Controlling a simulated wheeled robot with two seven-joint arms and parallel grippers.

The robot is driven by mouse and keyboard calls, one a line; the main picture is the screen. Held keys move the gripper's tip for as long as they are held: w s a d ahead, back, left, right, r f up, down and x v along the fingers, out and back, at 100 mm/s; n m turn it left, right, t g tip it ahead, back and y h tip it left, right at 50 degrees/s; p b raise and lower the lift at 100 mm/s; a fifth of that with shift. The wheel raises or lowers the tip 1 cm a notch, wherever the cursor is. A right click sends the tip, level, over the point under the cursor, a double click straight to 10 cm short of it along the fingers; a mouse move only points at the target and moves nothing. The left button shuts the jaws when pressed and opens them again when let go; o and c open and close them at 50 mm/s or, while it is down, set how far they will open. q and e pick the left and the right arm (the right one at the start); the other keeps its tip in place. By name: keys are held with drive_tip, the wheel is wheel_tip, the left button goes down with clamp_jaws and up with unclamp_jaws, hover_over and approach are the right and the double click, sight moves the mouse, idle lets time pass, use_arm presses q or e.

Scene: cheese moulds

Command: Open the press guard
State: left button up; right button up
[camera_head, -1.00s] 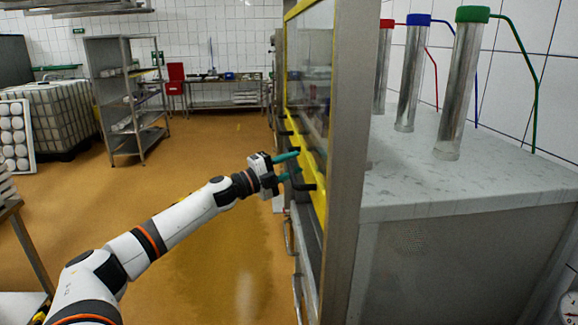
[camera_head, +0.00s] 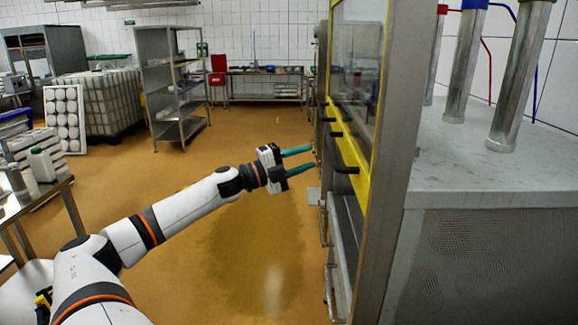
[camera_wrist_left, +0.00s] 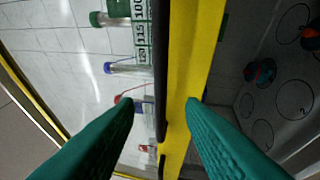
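The press guard is a clear pane in a yellow frame (camera_head: 357,165) on the tall steel press at the right of the head view. Short black handles (camera_head: 346,169) stick out from its lower yellow bar. My left gripper (camera_head: 311,158) is open and empty, its green fingers pointing right, a little left of the handles in the picture. In the left wrist view, the yellow bar (camera_wrist_left: 190,70) and a long black handle (camera_wrist_left: 161,70) lie ahead between the open fingers (camera_wrist_left: 158,102). I see no contact with them. My right gripper is out of view.
A steel cabinet top (camera_head: 460,170) with steel cylinders (camera_head: 515,85) stands right of the guard. A table with bottles (camera_head: 40,164) is at left. The floor (camera_head: 240,240) between is clear.

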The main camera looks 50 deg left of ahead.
use_arm(q)
drive_tip(key=shift+v, duration=1.8)
